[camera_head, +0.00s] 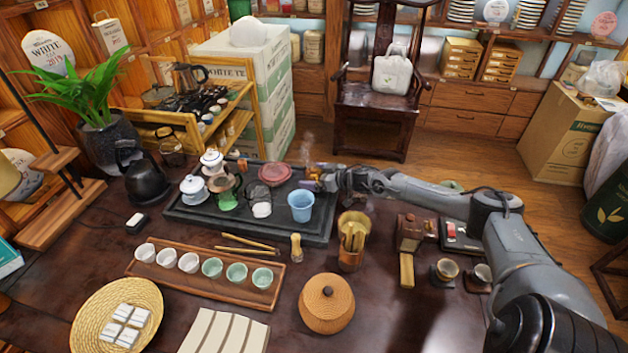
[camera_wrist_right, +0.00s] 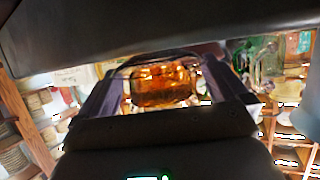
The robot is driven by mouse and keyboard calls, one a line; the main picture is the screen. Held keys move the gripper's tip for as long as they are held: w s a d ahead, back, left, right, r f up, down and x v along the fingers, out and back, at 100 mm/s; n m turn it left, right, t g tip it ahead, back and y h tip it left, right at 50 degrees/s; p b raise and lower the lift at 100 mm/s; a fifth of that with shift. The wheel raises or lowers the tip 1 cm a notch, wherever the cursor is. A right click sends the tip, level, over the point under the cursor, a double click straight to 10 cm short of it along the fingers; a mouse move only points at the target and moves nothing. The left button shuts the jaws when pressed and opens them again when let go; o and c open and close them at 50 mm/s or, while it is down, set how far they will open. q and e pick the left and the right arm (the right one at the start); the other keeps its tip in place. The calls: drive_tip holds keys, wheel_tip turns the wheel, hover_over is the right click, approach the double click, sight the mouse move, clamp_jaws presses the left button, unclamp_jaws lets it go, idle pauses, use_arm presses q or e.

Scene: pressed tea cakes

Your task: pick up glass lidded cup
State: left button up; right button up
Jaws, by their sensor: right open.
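A glass vessel with amber contents, seemingly the glass lidded cup, (camera_wrist_right: 163,84) shows between the two fingers of my right gripper (camera_wrist_right: 160,92) in the right wrist view. The fingers stand apart on either side of it; I cannot tell whether either touches it. In the head view my right gripper (camera_head: 320,181) is at the back right of the dark tea tray (camera_head: 250,230), and a small orange-amber patch of the glass (camera_head: 311,185) shows at its tip. The gripper hides most of the vessel there, and its lid is not clear. My left gripper is not in view.
A light blue cup (camera_head: 301,206) stands close in front of the gripper. A red-brown round dish (camera_head: 275,174), a green glass (camera_head: 227,195) and white lidded cups (camera_head: 194,189) share the tray. A bamboo tool holder (camera_head: 351,243) stands to the front right.

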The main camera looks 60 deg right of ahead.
drive_tip(key=shift+w, duration=0.2)
drive_tip(key=shift+f, duration=0.1)
drive_tip(key=shift+c, duration=0.5)
drive_tip(key=shift+f, duration=0.1)
drive_tip(key=c, duration=1)
drive_tip(key=shift+o, duration=0.2)
